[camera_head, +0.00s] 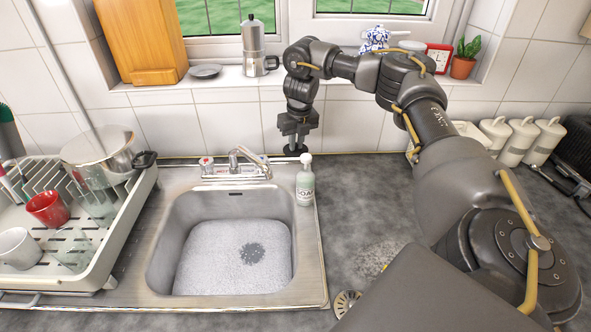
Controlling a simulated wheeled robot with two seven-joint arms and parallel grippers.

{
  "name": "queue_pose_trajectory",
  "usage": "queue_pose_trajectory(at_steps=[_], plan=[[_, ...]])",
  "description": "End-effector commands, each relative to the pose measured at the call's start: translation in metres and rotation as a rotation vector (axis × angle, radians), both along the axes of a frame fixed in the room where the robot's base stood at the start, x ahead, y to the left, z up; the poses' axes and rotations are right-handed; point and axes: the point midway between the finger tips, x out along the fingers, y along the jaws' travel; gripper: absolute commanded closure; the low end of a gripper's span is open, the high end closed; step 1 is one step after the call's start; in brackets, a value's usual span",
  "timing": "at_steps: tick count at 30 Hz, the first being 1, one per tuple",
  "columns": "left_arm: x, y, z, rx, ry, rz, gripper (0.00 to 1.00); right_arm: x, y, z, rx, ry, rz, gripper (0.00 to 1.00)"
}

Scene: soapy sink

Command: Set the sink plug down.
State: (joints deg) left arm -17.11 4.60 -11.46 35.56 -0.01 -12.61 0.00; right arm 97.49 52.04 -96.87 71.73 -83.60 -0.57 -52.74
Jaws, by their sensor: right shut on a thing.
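My right gripper (296,143) points down at the back of the counter, behind the soap bottle. It is shut on the sink plug (295,152), a small dark disc just under the fingertips. The fingers hide part of the plug. I cannot tell whether its underside touches the counter. The steel sink (166,245) is left of and in front of the gripper, with whitish suds (215,260) and a dark patch (252,253) in it. My left gripper is not in view.
The soap bottle (305,185) stands at the sink's right rim. The tap (240,165) is left of my gripper. A dish rack (125,215) fills the left. A round metal strainer (345,302) lies near the front. The grey counter (350,210) has free room right of the bottle.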

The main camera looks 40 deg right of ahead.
Motion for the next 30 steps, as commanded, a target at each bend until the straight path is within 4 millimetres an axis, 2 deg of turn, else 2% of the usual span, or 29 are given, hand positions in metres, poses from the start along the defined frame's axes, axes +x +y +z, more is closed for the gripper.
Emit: queue_pose_trajectory(at_steps=[3,7,14,22,30], plan=[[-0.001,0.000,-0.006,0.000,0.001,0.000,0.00,-0.002,0.000,-0.026,0.003,0.007,-0.003,1.00],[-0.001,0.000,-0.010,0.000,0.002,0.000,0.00,-0.001,0.000,-0.046,0.002,0.005,-0.002,1.00],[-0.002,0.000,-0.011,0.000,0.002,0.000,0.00,-0.001,0.000,-0.054,0.001,0.002,0.000,1.00],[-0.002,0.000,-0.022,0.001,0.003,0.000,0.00,-0.001,0.000,-0.091,0.002,0.005,-0.001,1.00],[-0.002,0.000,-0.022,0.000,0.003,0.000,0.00,-0.001,0.000,-0.095,0.001,0.002,0.000,1.00]])
